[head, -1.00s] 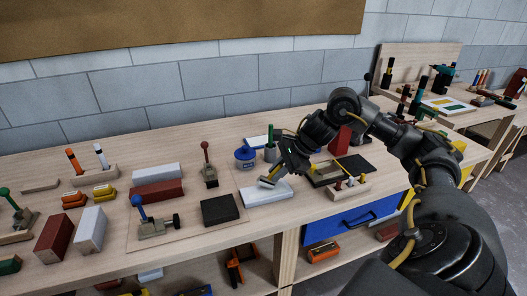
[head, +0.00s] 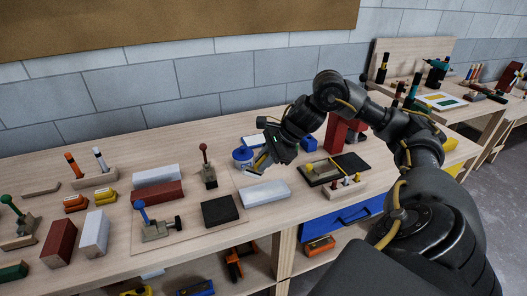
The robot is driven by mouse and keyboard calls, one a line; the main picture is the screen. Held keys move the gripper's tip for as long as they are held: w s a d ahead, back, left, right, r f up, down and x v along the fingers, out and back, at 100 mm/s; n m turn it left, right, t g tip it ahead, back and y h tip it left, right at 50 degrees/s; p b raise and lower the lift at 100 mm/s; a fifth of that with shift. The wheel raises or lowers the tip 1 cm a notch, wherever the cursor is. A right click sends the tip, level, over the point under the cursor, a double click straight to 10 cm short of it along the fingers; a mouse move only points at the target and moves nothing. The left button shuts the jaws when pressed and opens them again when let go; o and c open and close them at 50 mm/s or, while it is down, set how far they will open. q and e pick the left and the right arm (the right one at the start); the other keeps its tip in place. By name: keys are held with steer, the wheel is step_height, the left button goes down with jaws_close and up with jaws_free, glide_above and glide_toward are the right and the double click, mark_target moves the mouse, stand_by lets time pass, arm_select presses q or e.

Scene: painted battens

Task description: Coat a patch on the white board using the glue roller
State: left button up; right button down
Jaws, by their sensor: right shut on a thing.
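The white board (head: 265,193) lies flat on the bench's pale work panel. My right gripper (head: 264,160) is shut on the glue roller (head: 251,172), above and behind the board's left end. The roller's pale head hangs low beside a blue and white pot (head: 242,158), apart from the board as far as I can see. The gripper hides most of the roller's handle. I cannot make out a coated patch on the board at this size. My left gripper is not in view.
A black square pad (head: 220,211) lies left of the board, near a blue-knobbed clamp (head: 154,228). To the right are a dark tray (head: 350,162) and a wooden holder (head: 345,189) with several pegs. A red-knobbed clamp (head: 207,168) stands behind left.

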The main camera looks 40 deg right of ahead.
step_height(320, 180, up, 2)
steer(key=shift+s+r+p, duration=0.1)
steer(key=shift+p, duration=0.45)
steer(key=shift+r, duration=0.1)
